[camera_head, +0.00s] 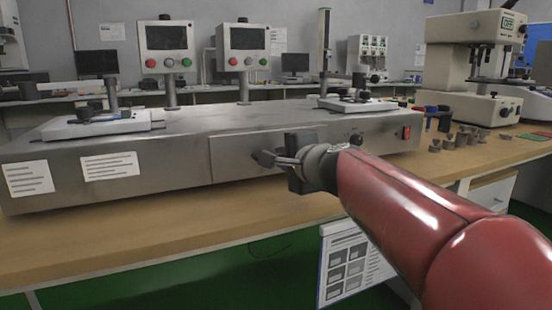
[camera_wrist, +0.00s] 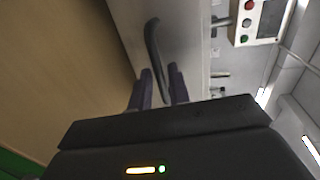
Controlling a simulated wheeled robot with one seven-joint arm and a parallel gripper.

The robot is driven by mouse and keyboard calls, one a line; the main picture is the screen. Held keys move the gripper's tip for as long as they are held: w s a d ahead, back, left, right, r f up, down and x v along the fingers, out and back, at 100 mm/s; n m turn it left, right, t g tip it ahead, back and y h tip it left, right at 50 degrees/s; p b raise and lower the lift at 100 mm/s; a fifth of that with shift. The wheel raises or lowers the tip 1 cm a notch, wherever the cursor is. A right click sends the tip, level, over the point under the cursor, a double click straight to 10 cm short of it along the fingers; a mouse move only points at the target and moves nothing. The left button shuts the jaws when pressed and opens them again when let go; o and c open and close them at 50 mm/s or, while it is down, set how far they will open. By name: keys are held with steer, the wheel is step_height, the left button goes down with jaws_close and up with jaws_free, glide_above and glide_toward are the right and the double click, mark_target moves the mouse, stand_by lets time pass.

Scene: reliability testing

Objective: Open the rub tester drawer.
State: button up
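The rub tester (camera_head: 180,135) is a long grey metal box on the wooden bench in the head view. Its drawer front (camera_head: 235,150) is the panel in the middle of the front face and looks flush with it. In the wrist view the drawer's dark curved handle (camera_wrist: 153,42) stands out from the pale panel, and one end reaches between my fingers. My gripper (camera_head: 268,158) is at the drawer front; in the wrist view its two purple-grey fingers (camera_wrist: 160,80) stand on either side of the handle, apart, with a gap showing. My gripper hides part of the drawer and handle in the head view.
The wooden bench (camera_head: 110,240) runs along the front, with a bare strip before the tester. Control boxes (camera_head: 166,45) stand above the tester. A cream machine (camera_head: 470,65) and several small grey pieces (camera_head: 460,138) are at the right. A printed sheet (camera_head: 350,265) hangs below the bench edge.

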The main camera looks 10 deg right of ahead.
jaws_close()
steer(key=f+v, duration=0.3)
steer(key=v, duration=1.1)
steer(key=shift+s, duration=0.45)
steer(key=shift+r, duration=0.1)
steer(key=shift+o, duration=1.6)
jaws_free()
steer(key=p+v, duration=0.1)
steer(key=v, duration=0.6)
steer(key=shift+s, duration=0.35)
